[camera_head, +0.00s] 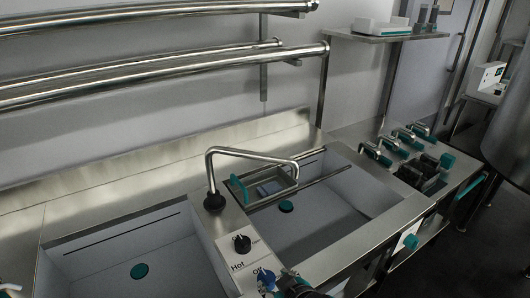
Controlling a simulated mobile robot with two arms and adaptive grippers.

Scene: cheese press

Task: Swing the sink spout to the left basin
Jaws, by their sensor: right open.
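The sink spout (250,154) is a bent steel pipe rising from a dark round base on the divider between the basins. It reaches to the right, and its tip is over the right basin (325,200). The left basin (170,250) has a teal drain and looks empty, with no spout above it. My right gripper (289,284) shows only partly at the bottom edge, open, near a blue knob (265,278). It is apart from the spout. The rest of it is cut off by the frame.
A small metal tray (275,187) with a teal handle sits in the right basin below the spout. A black knob (242,243) is on the divider panel. Steel rails (150,78) run along the wall above. Several levers and dark items stand on the right counter (355,131).

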